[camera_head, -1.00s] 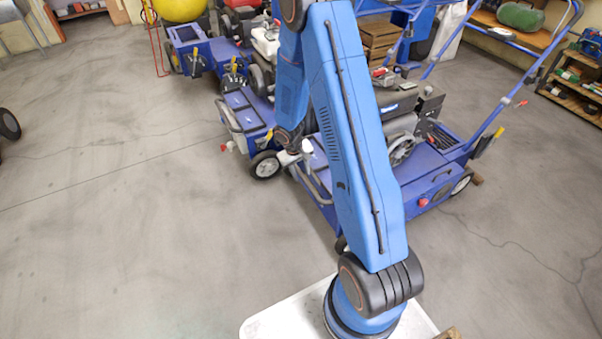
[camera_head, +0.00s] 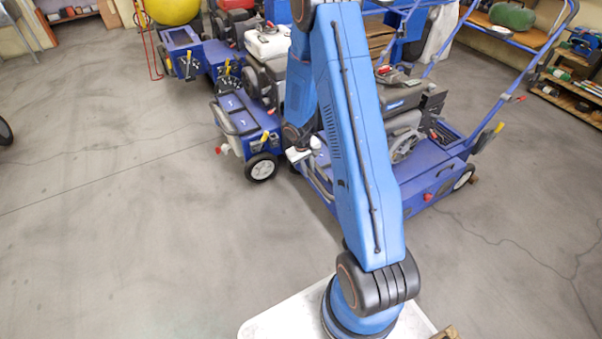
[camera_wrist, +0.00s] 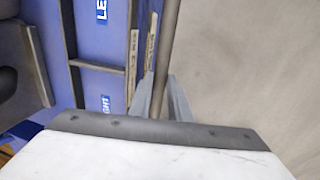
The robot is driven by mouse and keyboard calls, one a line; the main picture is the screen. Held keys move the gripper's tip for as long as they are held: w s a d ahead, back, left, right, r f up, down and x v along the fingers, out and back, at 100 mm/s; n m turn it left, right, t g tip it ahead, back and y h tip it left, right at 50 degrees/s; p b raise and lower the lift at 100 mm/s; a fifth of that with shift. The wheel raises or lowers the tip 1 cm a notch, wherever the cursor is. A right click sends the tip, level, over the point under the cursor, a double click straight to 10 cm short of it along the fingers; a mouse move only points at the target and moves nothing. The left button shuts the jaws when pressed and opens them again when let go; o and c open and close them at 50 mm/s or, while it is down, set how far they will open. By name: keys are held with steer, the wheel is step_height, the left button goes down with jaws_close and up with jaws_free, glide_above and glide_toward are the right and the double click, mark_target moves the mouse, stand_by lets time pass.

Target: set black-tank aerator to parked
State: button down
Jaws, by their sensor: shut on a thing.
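The black-tank aerator (camera_head: 428,164) is a blue wheeled machine with a dark engine and tank (camera_head: 405,98), on the right behind my arm. My arm hides part of its left side. In the wrist view my gripper (camera_wrist: 158,100) has its grey fingers shut around a thin grey-brown bar (camera_wrist: 167,50), which runs beside a blue panel with white lettering (camera_wrist: 98,45). In the head view my wrist is at the left end of this aerator; the fingertips are hidden there. A yellow-tipped lever (camera_head: 498,128) sits by its handlebar, and a red knob (camera_head: 428,197) on its side.
A white-tank aerator (camera_head: 240,125) stands close on the left, with a yellow lever and a black wheel near my wrist. A yellow-tank machine (camera_head: 172,10) is farther back left. Shelves (camera_head: 575,85) line the right wall. The floor (camera_head: 120,240) at front and left is open.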

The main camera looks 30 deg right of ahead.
steer(key=shift+w+d, duration=0.1)
steer(key=shift+d, duration=1.45)
steer(key=c, duration=1.6)
jaws_free()
steer(key=shift+d, duration=0.2)
steer(key=shift+c, duration=0.2)
steer(key=shift+a+r, duration=0.1)
steer(key=a+r, duration=0.3)
steer(key=r, duration=1.4)
steer(key=shift+a, duration=0.15)
